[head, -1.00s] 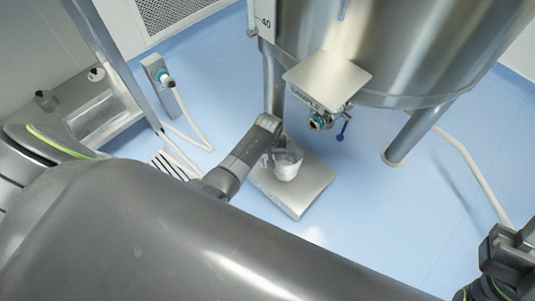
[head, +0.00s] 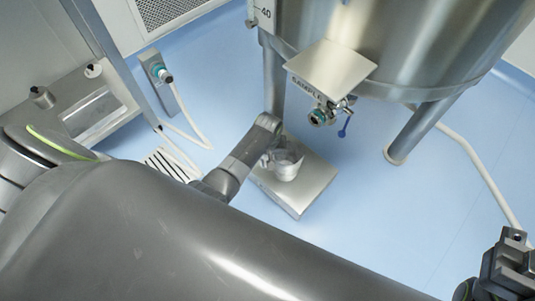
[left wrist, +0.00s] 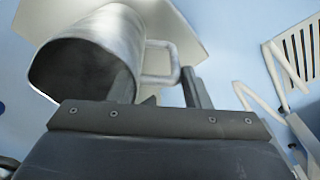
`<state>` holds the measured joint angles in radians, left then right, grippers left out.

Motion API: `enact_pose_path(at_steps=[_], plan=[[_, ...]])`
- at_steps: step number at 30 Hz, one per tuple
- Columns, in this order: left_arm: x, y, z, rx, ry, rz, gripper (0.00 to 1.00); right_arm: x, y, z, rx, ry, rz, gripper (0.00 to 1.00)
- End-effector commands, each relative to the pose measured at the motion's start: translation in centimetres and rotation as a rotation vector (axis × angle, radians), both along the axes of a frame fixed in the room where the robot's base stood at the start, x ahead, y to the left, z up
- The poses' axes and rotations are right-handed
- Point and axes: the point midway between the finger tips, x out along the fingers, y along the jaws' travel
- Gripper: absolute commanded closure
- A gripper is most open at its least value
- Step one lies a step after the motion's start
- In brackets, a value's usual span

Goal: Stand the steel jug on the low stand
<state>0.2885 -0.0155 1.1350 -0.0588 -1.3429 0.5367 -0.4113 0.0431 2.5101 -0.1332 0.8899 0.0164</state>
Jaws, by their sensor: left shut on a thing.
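The steel jug (head: 288,168) is over the low stand (head: 311,198), a flat steel plate near the floor. I cannot tell whether its base touches the plate. My left gripper (head: 271,157) comes in from the left and is shut on the jug at its handle side. In the left wrist view the jug (left wrist: 98,42) shows its open mouth and its looped handle (left wrist: 172,62), with the fingers (left wrist: 160,95) by the handle. A pale part of the stand (left wrist: 188,28) shows behind it. My right gripper (head: 512,258) is at the lower right, away from the jug; its jaws are unclear.
A large steel tank (head: 430,50) on legs (head: 415,133) stands behind the stand, with a sample valve (head: 322,115) under a square plate (head: 332,68). A hose (head: 190,135) and a floor grate (head: 170,162) lie to the left.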

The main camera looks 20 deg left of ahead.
Motion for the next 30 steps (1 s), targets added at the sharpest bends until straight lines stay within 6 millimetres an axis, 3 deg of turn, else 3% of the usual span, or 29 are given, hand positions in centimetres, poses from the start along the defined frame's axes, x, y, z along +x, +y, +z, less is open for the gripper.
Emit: enact_pose_path(at_steps=[19, 20, 25, 30], plan=[[0.1, 0.0, -1.1, 0.0, -0.001, 0.0, 1.0, 0.0, 0.0, -0.7, 0.0, 0.001, 0.0, 0.64], [0.1, 0.0, -1.0, 0.0, -0.001, 0.0, 0.53, 0.0, 0.0, -0.6, 0.0, 0.001, 0.0, 0.64], [0.1, 0.0, -1.0, 0.0, -0.001, 0.0, 0.31, 0.0, 0.0, -0.6, 0.0, 0.001, 0.0, 0.64], [0.0, 0.0, -1.0, 0.0, -0.001, 0.0, 0.31, 0.0, 0.0, -0.6, 0.0, 0.001, 0.0, 0.64]])
